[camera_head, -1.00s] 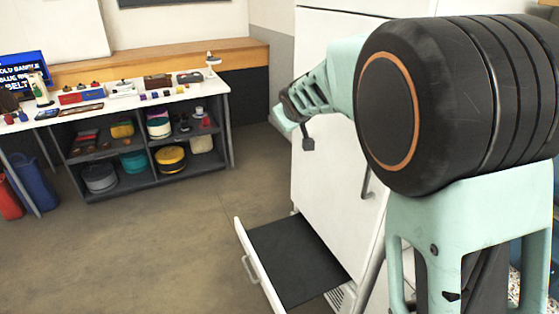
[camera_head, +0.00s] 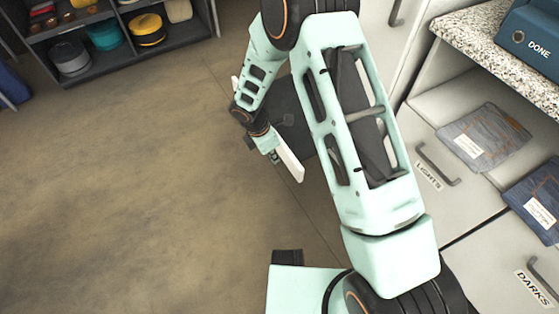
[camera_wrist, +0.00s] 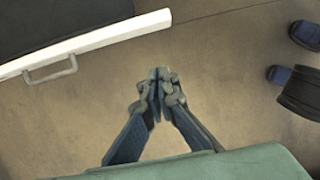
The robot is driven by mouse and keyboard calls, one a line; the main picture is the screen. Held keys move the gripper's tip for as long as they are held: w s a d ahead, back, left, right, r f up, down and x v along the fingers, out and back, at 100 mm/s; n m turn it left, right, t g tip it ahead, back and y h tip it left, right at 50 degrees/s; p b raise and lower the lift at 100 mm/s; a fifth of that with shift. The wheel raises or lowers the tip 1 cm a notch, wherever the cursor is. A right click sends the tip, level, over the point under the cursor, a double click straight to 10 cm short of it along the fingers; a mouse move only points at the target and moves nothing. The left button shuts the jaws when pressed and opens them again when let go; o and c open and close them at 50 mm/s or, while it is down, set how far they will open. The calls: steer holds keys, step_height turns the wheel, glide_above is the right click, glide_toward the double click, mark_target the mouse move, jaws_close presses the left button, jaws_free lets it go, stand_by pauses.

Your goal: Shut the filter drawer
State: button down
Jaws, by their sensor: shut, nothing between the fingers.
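The filter drawer is a low drawer with a dark inside (camera_head: 292,125) and a white front (camera_head: 291,163), pulled out near the floor. My arm hides much of it in the head view. In the wrist view its white front (camera_wrist: 105,38) and grey handle (camera_wrist: 50,70) cross the upper left, with the dark inside behind. My gripper (camera_wrist: 160,80) is shut and empty, pointing at the floor just outside the drawer front, to the right of the handle. Its tips look apart from the front. In the head view my gripper (camera_head: 272,157) is small beside the front.
A shelf unit (camera_head: 95,60) with bowls stands at the upper left. At right are grey drawers labelled LIGHTS (camera_head: 429,175) and DARKS (camera_head: 537,287), folded denim (camera_head: 484,138), a speckled counter (camera_head: 480,45) and a blue DONE box (camera_head: 530,38). The brown floor left of the drawer is clear.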

steer(key=w+d+f+b, duration=0.3)
steer(key=d+f, duration=0.2)
steer(key=f, duration=0.3)
steer(key=shift+w+f+b, duration=0.3)
steer(key=shift+f+b, duration=0.05)
steer(key=shift+d, duration=0.2)
